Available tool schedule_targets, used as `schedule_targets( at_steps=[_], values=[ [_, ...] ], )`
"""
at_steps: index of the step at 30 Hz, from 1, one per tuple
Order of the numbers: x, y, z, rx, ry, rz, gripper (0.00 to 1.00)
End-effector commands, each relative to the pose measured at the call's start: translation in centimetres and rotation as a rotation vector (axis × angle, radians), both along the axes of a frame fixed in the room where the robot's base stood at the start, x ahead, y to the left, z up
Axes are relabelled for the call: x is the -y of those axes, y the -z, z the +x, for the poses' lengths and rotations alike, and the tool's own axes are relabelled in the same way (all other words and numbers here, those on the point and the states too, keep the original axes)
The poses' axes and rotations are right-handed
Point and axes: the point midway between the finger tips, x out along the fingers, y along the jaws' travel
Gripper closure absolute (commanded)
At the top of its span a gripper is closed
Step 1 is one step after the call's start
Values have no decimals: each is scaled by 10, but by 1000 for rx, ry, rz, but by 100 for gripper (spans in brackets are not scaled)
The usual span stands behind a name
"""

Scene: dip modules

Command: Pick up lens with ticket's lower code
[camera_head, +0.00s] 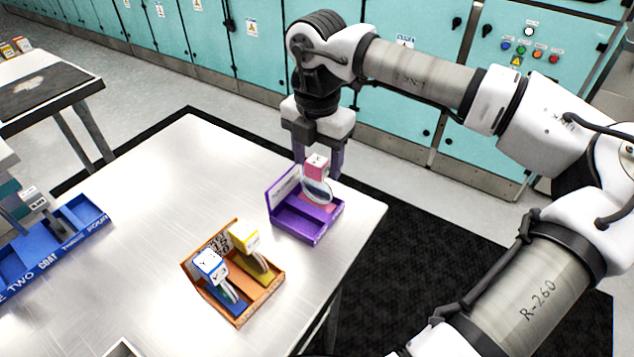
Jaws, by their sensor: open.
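A module with a pink block (316,167) on top and a round, lens-like disc (316,191) below it stands in a small purple tray (291,222) near the table's far right edge. My gripper (318,163) points down over this tray, its purple fingers open and apart. In this view one finger shows on each side of the pink block; whether they touch it I cannot tell. A white panel with small print stands at the purple tray's back left. The codes on it and on the pink block are too small to read. I cannot make out a separate ticket.
An orange tray (238,318) nearer the front holds a blue-topped module (209,265) and a yellow-topped module (244,238). A blue lettered tray (62,252) lies at the left edge. The metal table (150,190) is clear between them. Teal cabinets stand behind.

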Motion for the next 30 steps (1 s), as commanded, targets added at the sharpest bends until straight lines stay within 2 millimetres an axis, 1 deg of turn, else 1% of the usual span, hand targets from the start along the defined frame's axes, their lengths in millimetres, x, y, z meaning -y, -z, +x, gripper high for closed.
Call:
schedule_targets(
  at_steps=[4, 10, 11, 21, 24, 30],
  values=[
    [0, 11, 0, 0, -1, 0, 42],
    [0, 12, 0, 0, 0, 0, 42],
    [0, 12, 0, 0, 0, 0, 44],
    [0, 12, 0, 0, 0, 0, 89],
    [0, 12, 0, 1, 0, 1, 100],
    [0, 12, 0, 1, 0, 0, 100]
  ],
)
